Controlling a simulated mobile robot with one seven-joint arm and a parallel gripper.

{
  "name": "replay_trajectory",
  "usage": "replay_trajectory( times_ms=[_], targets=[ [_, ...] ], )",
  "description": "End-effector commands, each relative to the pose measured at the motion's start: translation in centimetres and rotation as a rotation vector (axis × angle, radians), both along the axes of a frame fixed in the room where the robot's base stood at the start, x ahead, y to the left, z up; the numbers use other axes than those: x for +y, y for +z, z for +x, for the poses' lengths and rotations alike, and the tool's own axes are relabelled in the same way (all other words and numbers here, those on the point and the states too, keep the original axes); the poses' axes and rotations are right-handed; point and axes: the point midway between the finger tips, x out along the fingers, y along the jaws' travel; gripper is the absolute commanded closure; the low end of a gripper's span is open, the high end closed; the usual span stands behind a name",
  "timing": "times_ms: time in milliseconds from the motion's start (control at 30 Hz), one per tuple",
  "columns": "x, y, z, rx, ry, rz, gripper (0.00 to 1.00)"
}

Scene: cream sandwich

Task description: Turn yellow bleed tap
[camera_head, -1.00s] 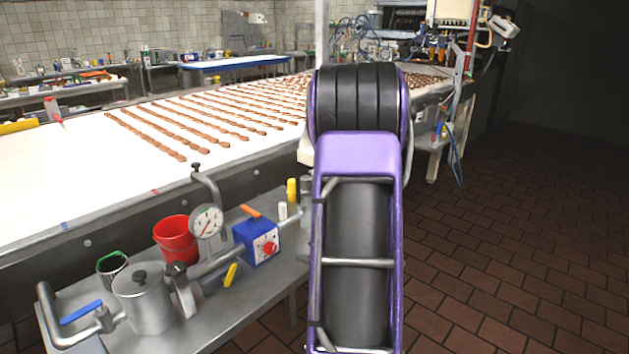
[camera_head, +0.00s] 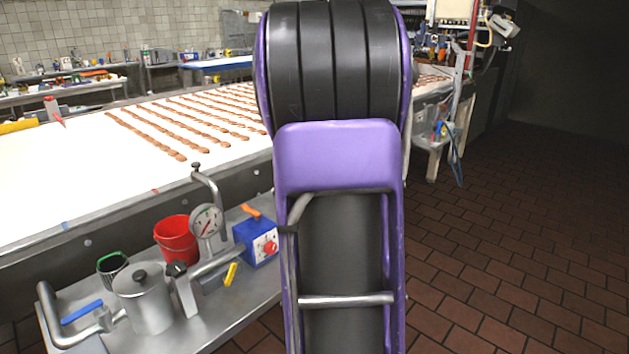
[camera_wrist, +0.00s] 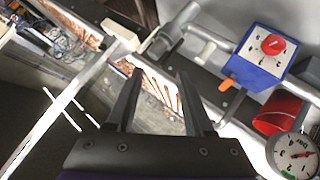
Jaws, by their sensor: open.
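A small yellow lever (camera_head: 231,274), which looks like the yellow bleed tap, sits on the grey pipework on the metal side table, just left of the blue box. I do not make it out in the wrist view. My gripper (camera_wrist: 160,74) is open and empty in the wrist view, its two dark fingers apart. The blue box (camera_wrist: 262,55) with a red knob lies to the right of the fingers, apart from them. In the head view my arm hides the gripper and the right end of the pipework.
The blue box (camera_head: 256,242), round gauge (camera_head: 206,220), red bucket (camera_head: 176,240) and steel pot (camera_head: 143,298) crowd the side table (camera_head: 215,320). A blue lever (camera_head: 82,312) is at its left. The white conveyor (camera_head: 60,190) runs behind. Tiled floor (camera_head: 490,270) at right is clear.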

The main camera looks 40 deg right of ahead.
Motion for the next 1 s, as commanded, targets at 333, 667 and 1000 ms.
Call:
replay_trajectory(
  times_ms=[333,667,1000],
  targets=[
    [0.0,0.5,0.0,0.0,-0.008,-0.002,0.47],
    [-0.2,-7.6,-2.3,0.112,-0.037,0.093,0.47],
    [5.8,-26.3,-10.1,0.316,-0.07,0.5,0.47]
  ],
)
